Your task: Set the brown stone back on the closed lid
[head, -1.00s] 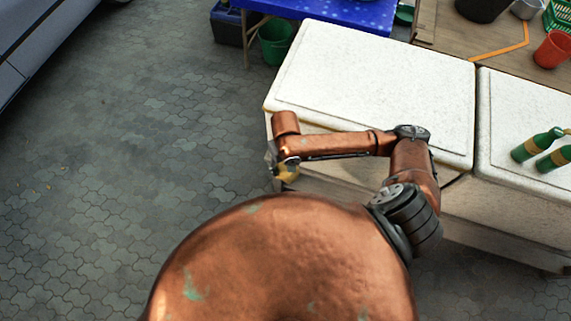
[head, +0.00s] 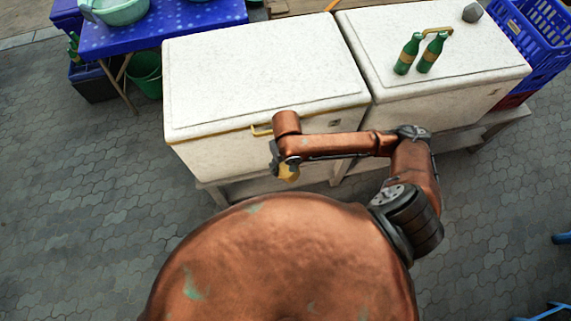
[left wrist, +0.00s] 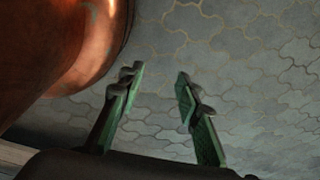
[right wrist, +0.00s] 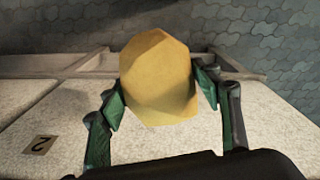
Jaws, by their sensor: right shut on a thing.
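My right gripper (head: 284,168) is shut on the yellow-brown stone (head: 291,173), in front of the left white chest. In the right wrist view the faceted stone (right wrist: 158,75) sits between both green-padded fingers of the right gripper (right wrist: 160,95). The left chest's white lid (head: 260,75) looks closed, and its top is bare. The right chest's lid (head: 465,75) also looks closed. My left gripper (left wrist: 160,75) is open and empty above the paving in the left wrist view; it is hidden in the head view.
Two green bottles (head: 408,53) and a grey stone (head: 472,12) stand on the right chest. A blue crate (head: 540,40) is at far right. A blue table (head: 180,25) with a green basin (head: 122,10) stands behind left. Paved floor is open at left and right.

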